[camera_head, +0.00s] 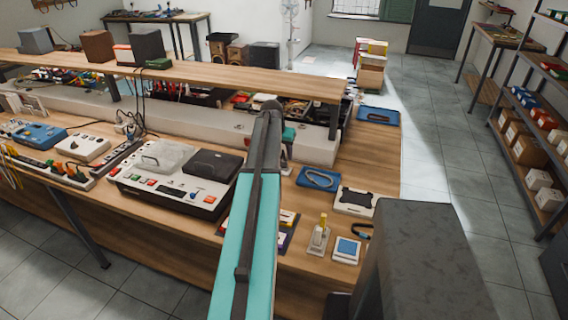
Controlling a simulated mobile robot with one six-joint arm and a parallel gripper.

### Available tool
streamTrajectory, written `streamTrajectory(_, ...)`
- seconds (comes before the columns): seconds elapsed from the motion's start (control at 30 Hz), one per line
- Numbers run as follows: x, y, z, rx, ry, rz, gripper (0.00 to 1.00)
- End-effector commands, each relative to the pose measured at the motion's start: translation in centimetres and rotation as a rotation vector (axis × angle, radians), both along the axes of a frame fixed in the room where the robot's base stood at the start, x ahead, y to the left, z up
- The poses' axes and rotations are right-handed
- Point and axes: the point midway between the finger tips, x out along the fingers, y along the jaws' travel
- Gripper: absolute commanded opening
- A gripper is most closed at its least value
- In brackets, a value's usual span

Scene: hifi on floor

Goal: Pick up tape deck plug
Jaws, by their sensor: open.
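A cream deck-like unit (126,183) with a raised clear lid, a black lid and coloured buttons lies on the wooden bench, left of my arm. Dark cables and small plug-like shapes (130,128) cluster behind it, too small to tell which is the tape deck plug. A power strip (117,160) runs beside the unit at its left. My teal and black arm reaches up over the bench, right of the unit. Its far end bends down behind the upper link, so my gripper's fingers are hidden and nothing shows held.
A raised wooden shelf (220,82) spans the back of the bench. A blue tray (318,179), a white-framed black device (355,200) and a small blue-screened box (346,250) lie right of my arm. Storage shelving (530,120) stands far right, with clear floor before it.

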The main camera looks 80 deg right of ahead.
Motion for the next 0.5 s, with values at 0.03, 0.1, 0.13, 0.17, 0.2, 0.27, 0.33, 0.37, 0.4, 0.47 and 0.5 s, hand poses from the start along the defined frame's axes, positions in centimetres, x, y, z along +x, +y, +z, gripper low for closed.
streamTrajectory(0.03, -0.04, -0.21, -0.32, 0.001, 0.0, 0.0, 0.45)
streamTrajectory(0.1, -0.07, -0.39, -0.77, 0.0, 0.0, 0.0, 0.45)
streamTrajectory(0.13, -0.08, -0.43, -0.92, 0.0, 0.0, 0.0, 0.45)
streamTrajectory(0.17, -0.08, -0.45, -1.03, 0.0, 0.0, 0.0, 0.45)
streamTrajectory(0.2, -0.08, -0.48, -1.14, 0.0, 0.0, 0.0, 0.45)
streamTrajectory(0.27, -0.08, -0.49, -1.22, -0.001, 0.0, 0.0, 0.45)
streamTrajectory(0.33, -0.07, -0.48, -1.23, -0.001, 0.0, 0.0, 0.45)
streamTrajectory(0.37, -0.06, -0.48, -1.23, -0.001, 0.0, 0.0, 0.45)
streamTrajectory(0.4, -0.06, -0.48, -1.22, -0.001, 0.001, 0.001, 0.45)
streamTrajectory(0.47, -0.03, -0.48, -1.21, -0.001, 0.001, 0.001, 0.45)
streamTrajectory(0.5, -0.03, -0.48, -1.2, -0.001, 0.001, 0.001, 0.45)
